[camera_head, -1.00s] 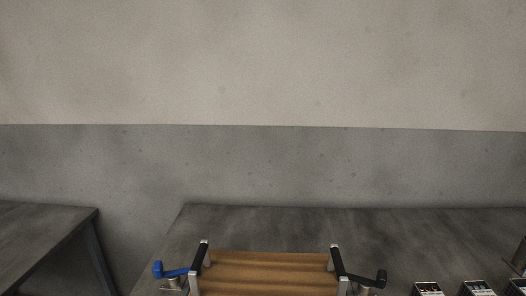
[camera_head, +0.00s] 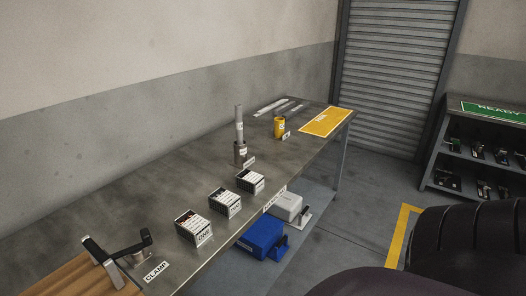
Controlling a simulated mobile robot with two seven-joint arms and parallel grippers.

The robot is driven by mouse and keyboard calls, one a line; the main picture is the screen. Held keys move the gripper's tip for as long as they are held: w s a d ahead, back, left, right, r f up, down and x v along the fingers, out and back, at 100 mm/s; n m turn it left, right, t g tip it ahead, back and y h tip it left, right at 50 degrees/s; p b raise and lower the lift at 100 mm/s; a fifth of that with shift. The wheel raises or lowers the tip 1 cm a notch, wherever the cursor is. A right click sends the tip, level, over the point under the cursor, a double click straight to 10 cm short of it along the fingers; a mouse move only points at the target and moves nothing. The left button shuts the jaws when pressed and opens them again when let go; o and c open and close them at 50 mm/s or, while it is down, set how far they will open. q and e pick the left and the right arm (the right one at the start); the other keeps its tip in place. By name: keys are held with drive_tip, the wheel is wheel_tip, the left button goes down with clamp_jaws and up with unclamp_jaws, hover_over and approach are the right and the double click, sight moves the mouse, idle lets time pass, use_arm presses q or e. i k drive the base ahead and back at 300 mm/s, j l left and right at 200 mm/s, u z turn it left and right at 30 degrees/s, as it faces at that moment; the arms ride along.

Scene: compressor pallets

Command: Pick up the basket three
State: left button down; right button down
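Three small black-and-white baskets stand in a row along the front edge of the grey bench. The nearest basket (camera_head: 194,228) has a front label that seems to read ONE. The middle basket (camera_head: 225,203) is behind it, and the farthest basket (camera_head: 250,181) is third in the row. The third basket's label is too small to read surely. The baskets hold small parts. Neither gripper is in view. Dark rounded parts at the lower right seem to be my own arm.
A wooden clamp fixture (camera_head: 82,277) is at the near left of the bench (camera_head: 150,205). A blue bin (camera_head: 260,238) is below. A READY shelf (camera_head: 480,108) stands at right.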

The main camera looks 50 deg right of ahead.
sight(251, 182)
drive_tip(key=z, duration=1.5)
drive_tip(key=l+u, duration=0.1)
drive_tip(key=u, duration=0.8)
drive_tip(key=i+l+u, duration=0.1)
drive_tip(key=l+u, duration=1)
drive_tip(key=l, duration=0.5)
